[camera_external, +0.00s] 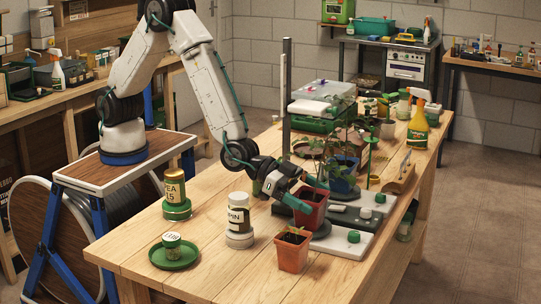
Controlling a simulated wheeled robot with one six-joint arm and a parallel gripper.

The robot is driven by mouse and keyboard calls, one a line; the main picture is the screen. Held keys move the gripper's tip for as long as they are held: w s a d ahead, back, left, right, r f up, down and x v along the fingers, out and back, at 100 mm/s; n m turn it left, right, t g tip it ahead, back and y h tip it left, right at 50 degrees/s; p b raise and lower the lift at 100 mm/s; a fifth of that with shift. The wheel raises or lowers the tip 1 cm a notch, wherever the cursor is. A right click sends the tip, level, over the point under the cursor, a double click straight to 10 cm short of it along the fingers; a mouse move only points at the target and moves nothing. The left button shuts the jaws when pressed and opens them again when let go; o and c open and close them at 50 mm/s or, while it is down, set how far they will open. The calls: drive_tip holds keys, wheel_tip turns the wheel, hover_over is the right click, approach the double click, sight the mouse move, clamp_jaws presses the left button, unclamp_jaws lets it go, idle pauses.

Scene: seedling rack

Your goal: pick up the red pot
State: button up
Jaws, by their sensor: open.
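A dark red pot (314,213) stands on the grey and white rack base on the wooden table. My gripper (306,194) reaches in from the left at the top of this pot, with its fingers open and overlapping the rim in the picture. I cannot tell whether they touch it. A second pot, orange-red with a small seedling (293,250), stands on the bare wood in front of the rack, apart from my gripper.
A white labelled jar (239,216), a gold tin on a green base (176,196) and a small can on a green saucer (175,257) stand to the left. A blue pot (343,173) with leaves is behind my gripper. A yellow spray bottle (418,130) stands farther back. The front tabletop is mostly clear.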

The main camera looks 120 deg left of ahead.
drive_tip(key=shift+c, duration=0.3)
drive_tip(key=c, duration=1.1)
drive_tip(key=shift+r, duration=0.1)
drive_tip(key=shift+c, duration=0.2)
